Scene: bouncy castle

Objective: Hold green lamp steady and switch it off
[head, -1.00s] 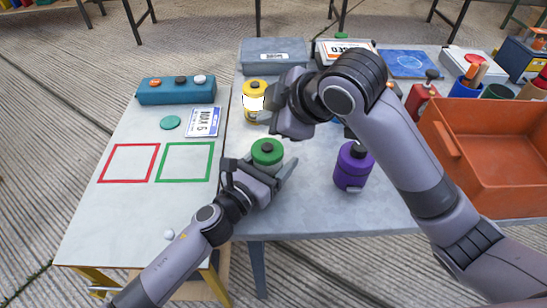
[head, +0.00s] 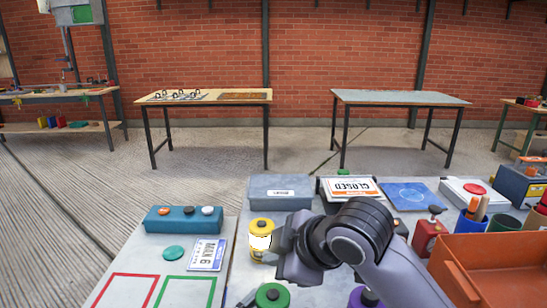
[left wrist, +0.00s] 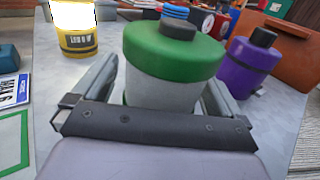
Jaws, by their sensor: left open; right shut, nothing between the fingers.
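My right gripper (head: 288,262) is shut and empty, beside the yellow lamp (head: 261,252) and behind the green lamp. The yellow lamp has a bright white window.
The purple lamp (left wrist: 248,62) stands right of the green one. A blue button box (head: 184,220), a label card (head: 207,254) and red and green outlined squares lie at left. An orange bin (head: 490,268) stands at right. A grey case (head: 280,192) is at the back.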

